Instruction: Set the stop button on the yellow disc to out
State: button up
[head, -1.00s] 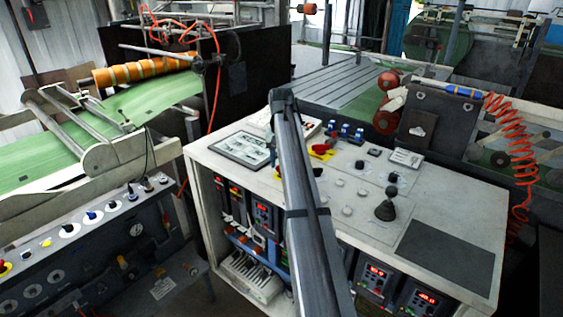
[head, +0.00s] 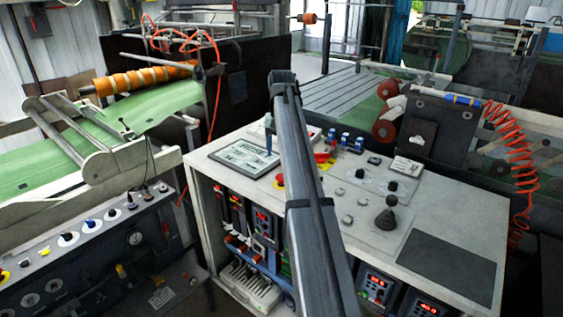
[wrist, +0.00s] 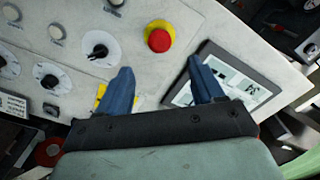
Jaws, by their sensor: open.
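The stop button is a red mushroom head (wrist: 159,40) on a yellow disc (wrist: 158,24) on the pale console top. In the head view the red button (head: 279,181) shows just left of my arm. Whether it is in or out is hard to tell. My gripper (wrist: 160,72) is open and empty, its two blue fingers spread apart. In the wrist view the button lies beyond the fingertips, in line with the gap between them. The fingers do not appear to touch it. In the head view my arm hides most of the gripper.
A framed display panel (wrist: 226,80) lies close beside the right finger. Dial knobs (wrist: 98,46) and small buttons are on the left. A yellow piece (wrist: 101,94) is partly hidden by the left finger. A black joystick (head: 387,216) stands on the console's right part.

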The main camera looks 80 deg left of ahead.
jog(key=shift+r, duration=2.95)
